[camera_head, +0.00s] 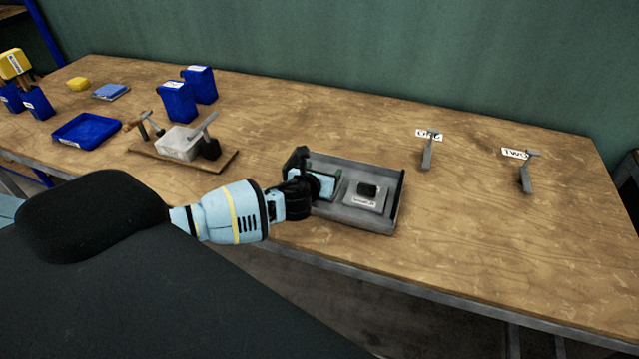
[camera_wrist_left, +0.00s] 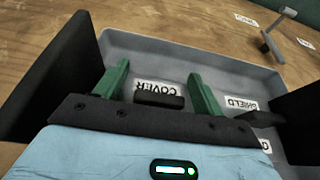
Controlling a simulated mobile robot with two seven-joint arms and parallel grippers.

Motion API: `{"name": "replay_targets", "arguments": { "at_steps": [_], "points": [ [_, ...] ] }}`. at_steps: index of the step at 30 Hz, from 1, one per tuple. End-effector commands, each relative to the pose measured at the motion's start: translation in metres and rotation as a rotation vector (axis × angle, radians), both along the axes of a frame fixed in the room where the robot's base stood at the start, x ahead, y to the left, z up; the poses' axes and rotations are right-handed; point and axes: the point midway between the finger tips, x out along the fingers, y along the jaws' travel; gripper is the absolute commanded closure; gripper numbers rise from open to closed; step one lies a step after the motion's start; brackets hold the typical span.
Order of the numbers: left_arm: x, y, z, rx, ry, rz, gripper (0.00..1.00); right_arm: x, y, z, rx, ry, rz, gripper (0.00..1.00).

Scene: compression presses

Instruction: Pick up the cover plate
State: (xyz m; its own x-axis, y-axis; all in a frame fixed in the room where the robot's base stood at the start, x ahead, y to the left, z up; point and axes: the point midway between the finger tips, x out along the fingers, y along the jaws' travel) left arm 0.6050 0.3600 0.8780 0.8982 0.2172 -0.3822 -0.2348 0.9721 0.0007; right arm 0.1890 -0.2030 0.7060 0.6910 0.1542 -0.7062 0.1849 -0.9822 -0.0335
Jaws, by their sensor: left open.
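The grey tray (camera_head: 345,221) lies near the table's front edge, and its rim (camera_wrist_left: 200,52) also shows in the left wrist view. My left gripper (camera_head: 312,186) reaches into its left part. In the left wrist view the gripper (camera_wrist_left: 158,92) is open, with a COVER label (camera_wrist_left: 168,88) and a dark bar (camera_wrist_left: 158,101) between its two green fingers. The cover plate is largely hidden by the gripper, and I cannot tell its outline or whether the fingers touch it. My right gripper is not in view.
A grey plate with a dark knob (camera_head: 369,190) lies in the tray's right half, close beside the gripper. A board with a press (camera_head: 180,143) stands to the left. Two small levers (camera_head: 427,152) (camera_head: 526,175) stand to the right. The table right of the tray is mostly clear.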

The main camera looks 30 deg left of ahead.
Motion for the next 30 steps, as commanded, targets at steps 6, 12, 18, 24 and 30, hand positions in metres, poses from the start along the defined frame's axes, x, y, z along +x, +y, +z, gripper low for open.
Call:
{"name": "replay_targets", "arguments": {
  "at_steps": [6,12,18,24,30],
  "points": [
    [0.0,0.0,0.0,-0.001,-0.001,0.0,0.51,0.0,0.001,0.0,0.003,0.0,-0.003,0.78],
    [0.0,0.0,0.0,0.0,0.0,0.0,0.77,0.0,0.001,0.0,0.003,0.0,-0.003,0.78],
    [0.0,0.0,0.001,-0.001,-0.002,-0.001,0.9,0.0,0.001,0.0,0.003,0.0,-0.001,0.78],
    [0.001,0.0,0.007,0.0,-0.005,-0.001,0.9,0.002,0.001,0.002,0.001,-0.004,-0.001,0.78],
    [0.002,0.0,0.04,0.001,-0.012,0.0,0.9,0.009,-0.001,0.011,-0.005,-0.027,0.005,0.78]
  ]
}}
